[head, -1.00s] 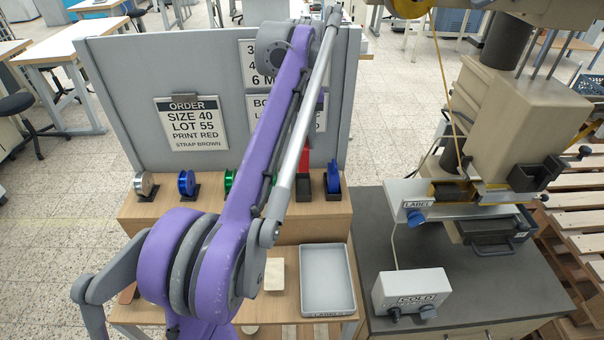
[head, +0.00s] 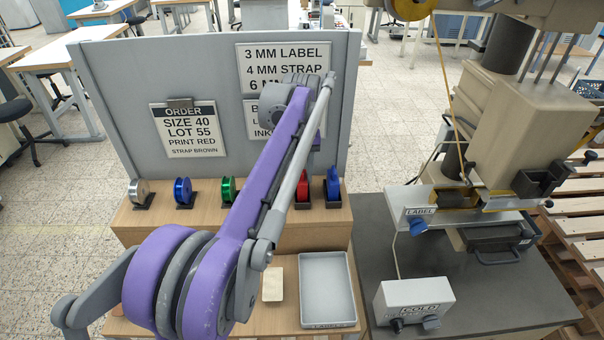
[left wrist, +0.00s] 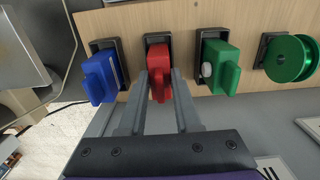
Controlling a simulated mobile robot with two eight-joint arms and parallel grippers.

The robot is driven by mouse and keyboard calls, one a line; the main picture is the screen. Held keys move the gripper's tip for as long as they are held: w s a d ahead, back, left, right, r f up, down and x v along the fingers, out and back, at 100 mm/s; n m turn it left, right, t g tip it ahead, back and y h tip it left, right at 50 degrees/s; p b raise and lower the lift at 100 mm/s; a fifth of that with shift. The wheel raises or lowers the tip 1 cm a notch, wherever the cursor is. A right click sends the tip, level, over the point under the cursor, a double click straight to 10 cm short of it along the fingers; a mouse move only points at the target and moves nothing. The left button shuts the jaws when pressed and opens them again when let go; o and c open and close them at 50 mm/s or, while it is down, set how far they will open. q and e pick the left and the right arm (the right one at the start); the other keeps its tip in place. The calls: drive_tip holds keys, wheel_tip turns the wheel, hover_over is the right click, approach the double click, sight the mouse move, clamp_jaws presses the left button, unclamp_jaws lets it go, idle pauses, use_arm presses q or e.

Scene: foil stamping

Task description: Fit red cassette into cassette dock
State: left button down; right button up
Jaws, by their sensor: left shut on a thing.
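The red cassette (head: 303,184) stands in a dark holder on the wooden shelf, between a green and a blue cassette. In the left wrist view the red cassette (left wrist: 168,53) is still at its holder, its grip tab between my fingers. My left gripper (left wrist: 160,82) is shut on that tab. In the head view my purple left arm hides most of the gripper. The stamping press (head: 510,130) stands at the right, with a LABEL plate on its front. I cannot tell which part of it is the cassette dock. My right gripper is not in view.
The blue cassette (left wrist: 100,76) and green cassette (left wrist: 221,66) stand close on either side. Spools, including a green one (left wrist: 289,58), line the shelf. A grey tray (head: 327,290) lies on the lower table. A white control box (head: 414,305) stands on the dark bench, otherwise largely clear in front.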

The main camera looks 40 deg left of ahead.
use_arm(q)
drive_tip(key=shift+f, duration=0.1)
drive_tip(key=c, duration=1)
unclamp_jaws()
drive_tip(key=shift+c, duration=0.2)
drive_tip(key=o, duration=0.4)
drive_tip(key=shift+o, duration=0.2)
